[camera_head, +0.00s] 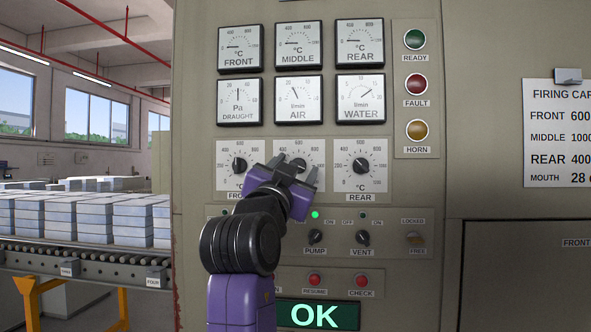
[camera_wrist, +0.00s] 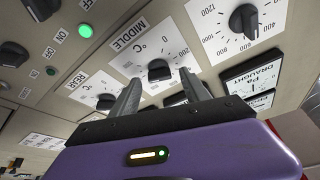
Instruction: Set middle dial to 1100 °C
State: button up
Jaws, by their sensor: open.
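The middle dial (camera_head: 299,165) is a black knob on a white scale plate, in the row of three dials on the panel. My gripper (camera_head: 296,168) is in front of it and hides the lower part of its plate. In the wrist view the middle dial (camera_wrist: 158,70) shows between the tips of my open gripper (camera_wrist: 159,77); nothing is held. I cannot tell whether the fingers touch the knob, and its exact setting is not readable. The MIDDLE gauge (camera_head: 298,42) has its needle near the low end.
The front dial (camera_head: 239,165) and rear dial (camera_head: 359,165) flank it closely. PUMP (camera_head: 315,236) and VENT (camera_head: 362,236) switches sit below, then a green OK display (camera_head: 317,314). A firing card (camera_head: 558,135) at right reads MIDDLE 1000, cut by the picture edge.

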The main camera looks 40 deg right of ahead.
jog(key=b+v, duration=0.1)
jog(key=v, duration=0.6)
jog(key=shift+a, duration=0.2)
